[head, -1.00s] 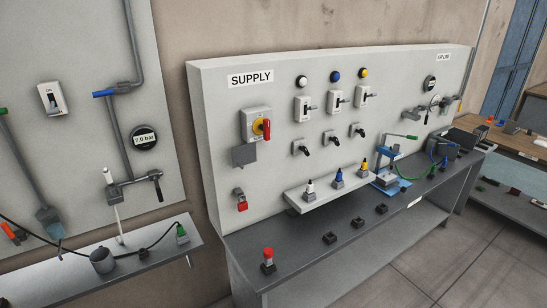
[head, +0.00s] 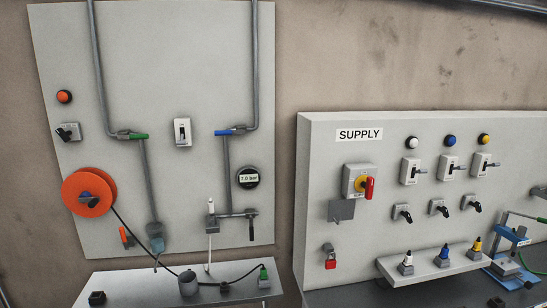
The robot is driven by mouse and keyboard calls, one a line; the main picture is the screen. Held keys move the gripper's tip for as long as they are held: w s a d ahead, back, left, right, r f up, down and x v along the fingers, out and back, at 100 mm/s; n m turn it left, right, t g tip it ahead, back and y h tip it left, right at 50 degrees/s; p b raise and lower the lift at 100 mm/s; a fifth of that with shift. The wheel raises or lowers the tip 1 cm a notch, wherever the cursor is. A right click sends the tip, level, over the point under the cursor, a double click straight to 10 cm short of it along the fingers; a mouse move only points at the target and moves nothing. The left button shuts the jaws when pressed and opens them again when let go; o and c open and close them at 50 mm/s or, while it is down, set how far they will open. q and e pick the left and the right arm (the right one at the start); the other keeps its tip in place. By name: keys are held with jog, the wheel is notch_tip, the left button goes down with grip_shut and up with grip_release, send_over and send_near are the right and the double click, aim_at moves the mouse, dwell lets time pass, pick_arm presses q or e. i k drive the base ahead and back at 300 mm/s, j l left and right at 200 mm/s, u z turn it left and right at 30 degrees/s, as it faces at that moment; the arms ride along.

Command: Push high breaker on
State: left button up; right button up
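A white breaker-like switch (head: 182,132) with a dark slot is mounted high on the grey left panel, between a green-handled valve (head: 138,136) and a blue-handled valve (head: 226,132). Its lever position is too small to tell. Three more white switches with dark side levers sit in a row on the SUPPLY panel: one under the white lamp (head: 409,171), one under the blue lamp (head: 447,168) and one under the yellow lamp (head: 481,166). No label in view says which is the high breaker. Neither of my grippers is in view.
An orange reel (head: 89,192), a 7.0 bar gauge (head: 248,178) and pipes are on the left panel. A shelf (head: 130,283) with a grey cup (head: 188,283) juts out below. A red-handled rotary switch (head: 365,185) and a red padlock (head: 329,256) are on the SUPPLY panel.

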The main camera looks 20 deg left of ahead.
aim_at(180, 142)
jog(key=u, duration=1.35)
